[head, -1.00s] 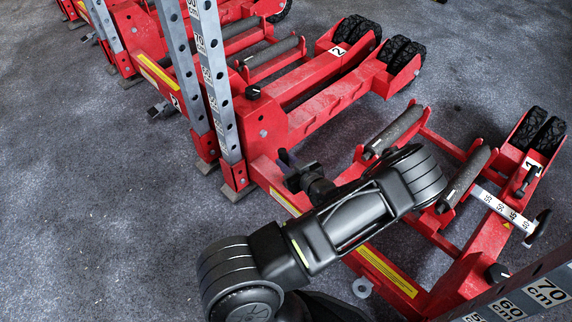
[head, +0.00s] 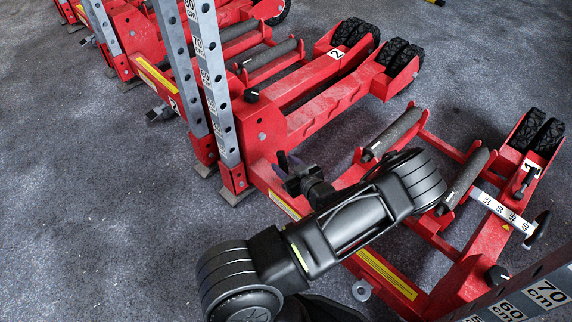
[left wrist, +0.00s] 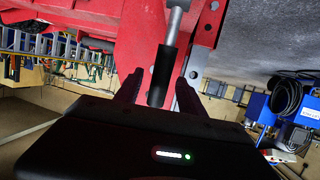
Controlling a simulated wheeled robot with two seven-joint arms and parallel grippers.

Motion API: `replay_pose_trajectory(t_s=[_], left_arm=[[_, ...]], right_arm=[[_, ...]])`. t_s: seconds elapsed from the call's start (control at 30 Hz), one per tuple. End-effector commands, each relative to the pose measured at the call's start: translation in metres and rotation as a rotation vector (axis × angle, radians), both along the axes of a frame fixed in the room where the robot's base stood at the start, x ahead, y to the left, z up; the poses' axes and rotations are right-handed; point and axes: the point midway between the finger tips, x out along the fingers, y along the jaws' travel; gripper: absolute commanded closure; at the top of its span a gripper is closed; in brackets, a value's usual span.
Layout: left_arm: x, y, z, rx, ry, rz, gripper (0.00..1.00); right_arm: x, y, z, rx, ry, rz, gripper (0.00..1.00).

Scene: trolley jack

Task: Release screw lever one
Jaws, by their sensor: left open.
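In the left wrist view a screw lever with a black cylindrical grip (left wrist: 163,78) on a grey rod hangs from red metalwork. The open fingers of my left gripper (left wrist: 158,95) stand on either side of the grip, apart from it as far as I can tell. In the head view my left gripper (head: 291,168) is at the red frame of jack 1 (head: 405,285), near the foot of the grey posts. The lever is hidden or too small to make out there. My right gripper is not in view.
Jack 2 (head: 330,100) stands behind, with grey posts (head: 217,95) rising close to my left gripper. Jack 1's rollers (head: 395,133) and black wheels (head: 538,132) lie to the right. Another post crosses the lower right corner. The grey floor (head: 90,200) at left is clear.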

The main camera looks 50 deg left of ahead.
Motion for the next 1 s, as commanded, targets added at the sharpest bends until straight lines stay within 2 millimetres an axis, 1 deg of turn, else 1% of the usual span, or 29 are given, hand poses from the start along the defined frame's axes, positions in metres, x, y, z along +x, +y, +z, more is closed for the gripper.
replay_pose_trajectory(t_s=[0.17,0.43,0.6,0.7,1.0], left_arm=[[-0.002,-0.011,0.005,-0.001,0.0,0.0,0.53],[-0.009,-0.052,0.02,-0.002,0.0,-0.002,0.53],[-0.012,-0.07,0.025,-0.001,0.0,-0.002,0.53],[-0.013,-0.073,0.026,0.0,0.001,-0.001,0.53],[-0.013,-0.073,0.025,0.0,0.001,-0.001,0.53]], right_arm=[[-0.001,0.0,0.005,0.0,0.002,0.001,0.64],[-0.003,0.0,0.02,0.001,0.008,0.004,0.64],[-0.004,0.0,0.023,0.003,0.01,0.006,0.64],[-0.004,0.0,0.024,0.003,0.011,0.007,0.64],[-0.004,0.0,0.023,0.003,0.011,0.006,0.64]])
